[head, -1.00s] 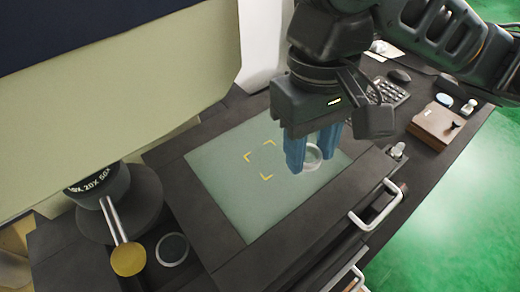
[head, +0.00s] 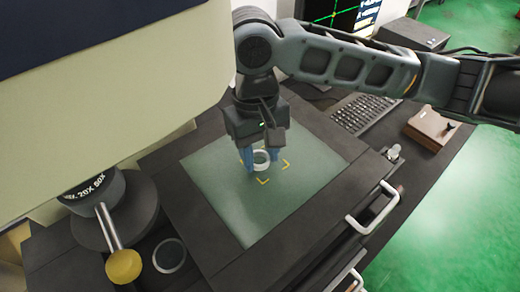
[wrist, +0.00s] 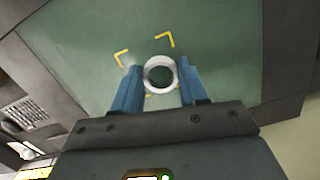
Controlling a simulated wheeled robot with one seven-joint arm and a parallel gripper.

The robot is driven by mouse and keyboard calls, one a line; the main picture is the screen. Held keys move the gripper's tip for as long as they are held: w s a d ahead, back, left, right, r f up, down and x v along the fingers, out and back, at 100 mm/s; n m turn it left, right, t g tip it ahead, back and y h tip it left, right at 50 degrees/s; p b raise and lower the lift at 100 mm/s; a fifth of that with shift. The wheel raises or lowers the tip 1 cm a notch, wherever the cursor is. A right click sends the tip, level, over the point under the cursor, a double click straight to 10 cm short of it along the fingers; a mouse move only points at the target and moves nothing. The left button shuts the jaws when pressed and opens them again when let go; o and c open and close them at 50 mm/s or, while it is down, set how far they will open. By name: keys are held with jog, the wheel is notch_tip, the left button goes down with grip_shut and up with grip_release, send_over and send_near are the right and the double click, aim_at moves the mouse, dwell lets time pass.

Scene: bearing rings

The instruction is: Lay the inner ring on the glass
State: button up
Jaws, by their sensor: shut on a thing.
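The inner ring (head: 261,157) is a pale metal ring, held between the blue fingers of my gripper (head: 261,163). In the wrist view the ring (wrist: 160,73) sits between the two fingertips, and my gripper (wrist: 160,84) is shut on it. The glass (head: 225,199) is a grey-green plate set in a dark stage, with yellow corner marks (head: 264,181) on it. The ring is over the marked area in the head view, near its upper left marks. I cannot tell whether the ring touches the glass.
A dark objective turret (head: 118,205) with a yellow-ended rod stands left of the stage. A round disc (head: 169,255) lies near it. White handles (head: 372,205) line the right edge. A keyboard (head: 357,113) and brown box (head: 428,127) lie at the back right.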

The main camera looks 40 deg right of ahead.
aim_at(257, 160)
jog(key=shift+f, duration=0.15)
jog(key=o, duration=1.1)
jog(key=shift+c, duration=0.2)
notch_tip(257, 160, up, 12)
jog(key=w, duration=0.1)
jog(key=shift+w+d, duration=0.15)
jog(key=shift+w, duration=0.1)
